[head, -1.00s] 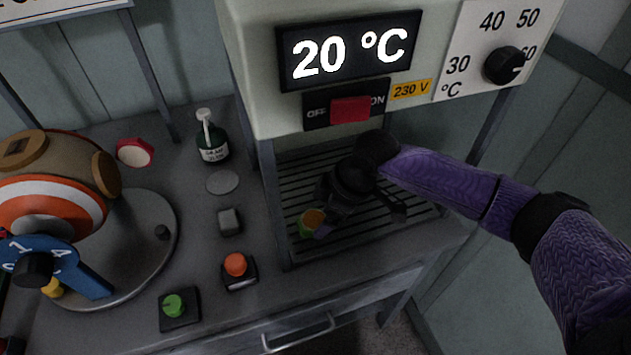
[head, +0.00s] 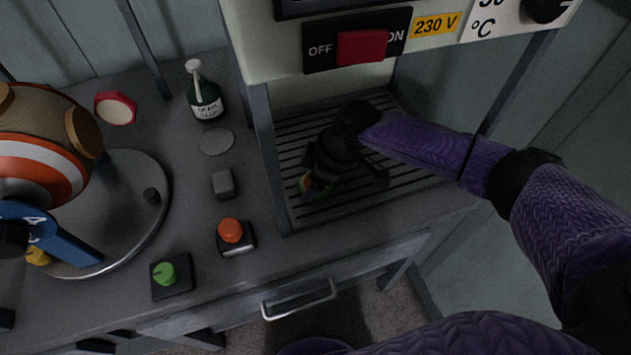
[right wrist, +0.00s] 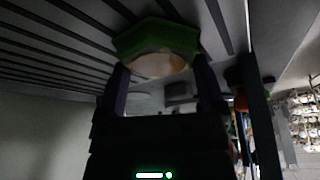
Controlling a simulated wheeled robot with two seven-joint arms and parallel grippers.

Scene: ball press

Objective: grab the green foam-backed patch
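The green patch (right wrist: 155,40) is a green-rimmed piece with a tan face. In the right wrist view it lies against the slatted grille, at the ends of my right gripper's fingers. My right gripper (right wrist: 163,82) has its fingers apart, one near each side of the patch; I cannot tell whether they touch it. In the head view my right gripper (head: 317,187) is low over the grille under the heated press, and it covers most of the patch (head: 304,184).
The press housing (head: 340,45) hangs above the grille (head: 410,172), with posts at its sides. To the left stand a green bottle (head: 205,97), a grey disc (head: 216,142), a grey block (head: 223,183), an orange button (head: 231,231), a green knob (head: 164,272) and a red-rimmed patch (head: 116,108).

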